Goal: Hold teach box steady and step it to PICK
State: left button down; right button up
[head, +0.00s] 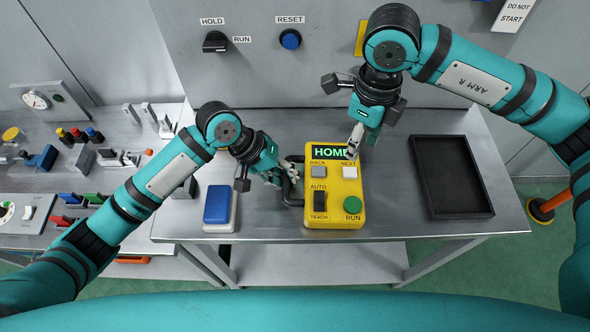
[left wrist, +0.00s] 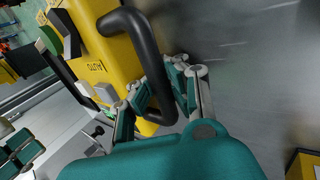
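The yellow teach box (head: 333,207) stands on the metal table in the head view, its green display (head: 326,152) reading HOME. It has a grey BACK button (head: 319,172), a pale NEXT button (head: 350,172), a black AUTO/TEACH switch (head: 319,201) and a green RUN button (head: 352,204). My left gripper (head: 290,174) is at the black side handle (head: 296,198); in the left wrist view its fingers close around the handle (left wrist: 146,50). My right gripper (head: 352,155) points down with fingers together, its tip just above the NEXT button, covering the display's right end. Contact cannot be told.
A black empty tray (head: 452,211) lies right of the box. A blue-topped block (head: 217,206) lies left of it. A panel behind carries a HOLD/RUN knob (head: 215,42) and a blue RESET button (head: 290,39). The left bench holds several small parts.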

dwell(0.9)
grip_shut()
dwell(1.3)
